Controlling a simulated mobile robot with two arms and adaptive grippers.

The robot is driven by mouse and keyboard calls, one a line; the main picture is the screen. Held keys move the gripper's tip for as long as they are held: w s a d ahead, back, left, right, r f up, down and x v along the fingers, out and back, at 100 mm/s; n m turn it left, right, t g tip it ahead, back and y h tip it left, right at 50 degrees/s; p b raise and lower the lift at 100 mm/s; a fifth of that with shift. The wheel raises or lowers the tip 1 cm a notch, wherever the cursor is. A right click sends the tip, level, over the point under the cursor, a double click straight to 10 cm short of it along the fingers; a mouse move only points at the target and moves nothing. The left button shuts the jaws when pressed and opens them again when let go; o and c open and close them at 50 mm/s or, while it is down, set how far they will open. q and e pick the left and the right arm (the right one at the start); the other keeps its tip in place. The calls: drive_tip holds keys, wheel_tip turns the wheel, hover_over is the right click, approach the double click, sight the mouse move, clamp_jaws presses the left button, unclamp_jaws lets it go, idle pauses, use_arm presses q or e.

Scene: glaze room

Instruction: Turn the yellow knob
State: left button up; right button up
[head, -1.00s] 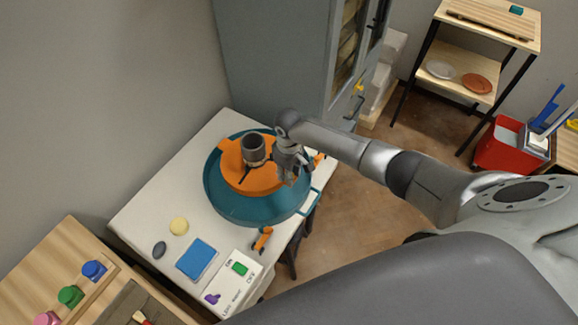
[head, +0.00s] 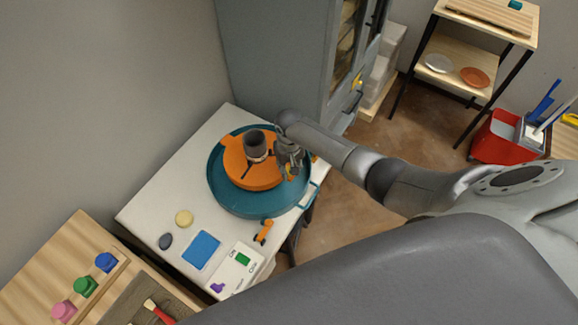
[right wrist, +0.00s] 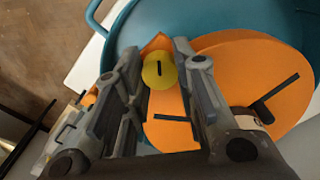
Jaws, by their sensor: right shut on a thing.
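The yellow knob (right wrist: 159,72) is a small round disc with a dark line on its face, set on an orange part beside the orange wheel head (right wrist: 235,75). My right gripper (right wrist: 156,58) is shut on the knob, one finger on each side, in the right wrist view. In the head view my right gripper (head: 291,168) is over the right edge of the orange wheel (head: 235,166), and only a little yellow shows under it. The teal basin (head: 222,194) surrounds the wheel. My left gripper is not in view.
A yellow sponge (head: 184,218), a dark stone-like piece (head: 166,241) and a blue pad (head: 201,250) lie on the white table. A grey cabinet (head: 270,60) stands behind.

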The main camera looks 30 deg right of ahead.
idle(0.3)
drive_tip(key=o, duration=1.1)
drive_tip(key=shift+c, duration=0.2)
wheel_tip(320, 180, up, 12)
